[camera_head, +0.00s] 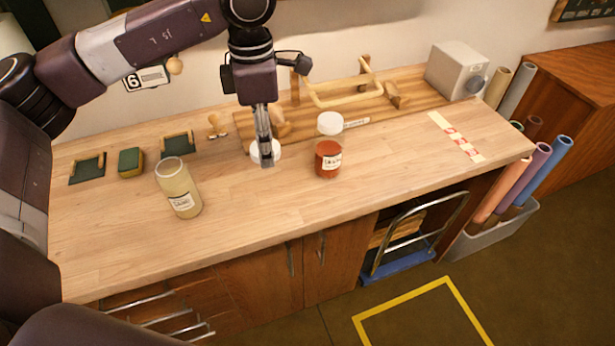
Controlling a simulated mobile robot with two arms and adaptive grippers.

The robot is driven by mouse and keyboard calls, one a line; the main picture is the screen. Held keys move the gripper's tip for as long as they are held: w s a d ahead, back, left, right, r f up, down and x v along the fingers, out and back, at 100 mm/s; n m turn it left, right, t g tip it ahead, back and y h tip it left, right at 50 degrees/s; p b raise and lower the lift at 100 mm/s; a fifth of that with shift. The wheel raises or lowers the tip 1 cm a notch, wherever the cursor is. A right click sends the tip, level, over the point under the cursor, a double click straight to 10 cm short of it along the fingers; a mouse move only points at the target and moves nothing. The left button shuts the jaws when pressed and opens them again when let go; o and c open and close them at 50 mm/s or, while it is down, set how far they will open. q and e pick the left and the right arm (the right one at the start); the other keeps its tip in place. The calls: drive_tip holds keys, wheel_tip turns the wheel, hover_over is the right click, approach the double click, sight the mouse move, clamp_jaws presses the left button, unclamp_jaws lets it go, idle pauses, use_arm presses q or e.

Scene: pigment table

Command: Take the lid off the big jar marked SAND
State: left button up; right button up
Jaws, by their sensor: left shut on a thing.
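A tall jar with pale sand-coloured contents (174,182) stands upright on the left part of the table. Its label is too small to read, and its top looks open. My left gripper (267,160) points down to the right of this jar, apart from it. It is shut on a white round lid (274,149), partly hidden behind the fingers. The lid is at or just above the tabletop; I cannot tell which. My right gripper is not in view.
A shorter red jar (327,161) stands right of the gripper, with another white lid (330,123) just behind it. A wooden board (415,104) with wooden tools lies at the back. Dark green trays (88,168) and a green block (131,161) lie left. The front middle tabletop is clear.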

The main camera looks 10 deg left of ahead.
use_arm(q)
drive_tip(key=n, duration=0.1)
drive_tip(key=w+n, duration=0.1)
drive_tip(key=n, duration=0.3)
drive_tip(key=shift+w+r, duration=0.25)
drive_tip(key=shift+r, duration=0.05)
drive_tip(key=n, duration=0.3)
drive_tip(key=w+n, duration=0.1)
drive_tip(key=shift+a+r+n, duration=0.15)
drive_tip(key=shift+r+n, duration=0.15)
drive_tip(key=w+n, duration=0.2)
drive_tip(key=n, duration=0.5)
drive_tip(key=n+p, duration=0.4)
drive_tip(key=n, duration=1.3)
hover_over(274, 188)
wheel_tip(274, 188, down, 15)
drive_tip(key=shift+s+f, duration=0.1)
drive_tip(key=shift+f, duration=0.05)
wheel_tip(274, 188, down, 4)
drive_tip(key=shift+f+p, duration=0.1)
drive_tip(key=shift+p, duration=0.35)
drive_tip(key=shift+f, duration=0.15)
